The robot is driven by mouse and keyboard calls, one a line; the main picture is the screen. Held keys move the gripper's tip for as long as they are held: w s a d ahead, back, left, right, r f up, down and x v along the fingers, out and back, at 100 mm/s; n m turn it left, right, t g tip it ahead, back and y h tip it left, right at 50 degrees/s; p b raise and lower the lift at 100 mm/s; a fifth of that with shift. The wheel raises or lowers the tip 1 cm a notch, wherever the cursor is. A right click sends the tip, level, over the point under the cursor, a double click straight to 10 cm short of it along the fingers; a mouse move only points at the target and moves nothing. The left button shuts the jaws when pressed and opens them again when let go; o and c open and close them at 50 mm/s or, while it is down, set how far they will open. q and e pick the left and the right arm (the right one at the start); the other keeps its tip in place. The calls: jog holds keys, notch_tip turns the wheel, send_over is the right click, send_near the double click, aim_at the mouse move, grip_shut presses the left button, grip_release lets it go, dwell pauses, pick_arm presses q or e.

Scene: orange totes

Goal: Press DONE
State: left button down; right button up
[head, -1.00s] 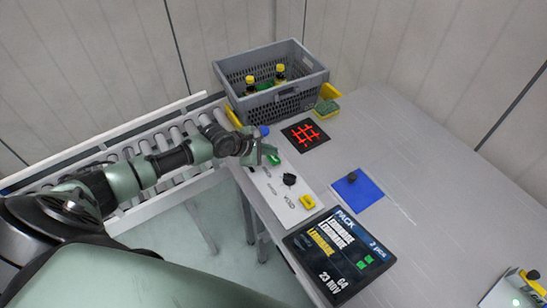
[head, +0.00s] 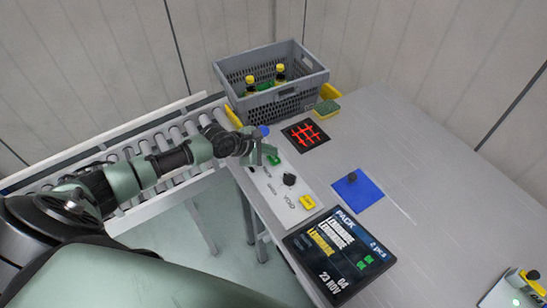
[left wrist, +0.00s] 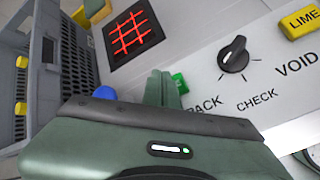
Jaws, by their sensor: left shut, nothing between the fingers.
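A white panel (head: 272,184) lies along the table's left edge. It carries a green button (head: 273,160), a black knob (head: 289,180) and a yellow block (head: 307,202). No DONE label is readable. My left gripper (head: 268,152) is shut and empty, pointing down at the panel's far end by the green button. In the left wrist view its fingers (left wrist: 160,88) are together and partly hide the green button (left wrist: 179,83); I cannot tell whether they touch it. That view shows the words PACK, CHECK and VOID, and the yellow block (left wrist: 301,22) reads LIME. My right gripper is out of view.
A grey crate (head: 290,103) with yellow-capped bottles stands at the back. A black screen (head: 338,285) reads LEMONADE, 2 pcs. A red-grid pad (head: 296,143), blue mat (head: 372,199) and sponge (head: 327,108) lie nearby. The table's right is mostly clear.

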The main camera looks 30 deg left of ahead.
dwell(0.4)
pick_arm(q)
jog(key=shift+f, duration=0.4)
jog(key=shift+f, duration=0.55)
dwell(0.6)
jog(key=shift+r+p, duration=0.9)
jog(key=shift+p, duration=0.2)
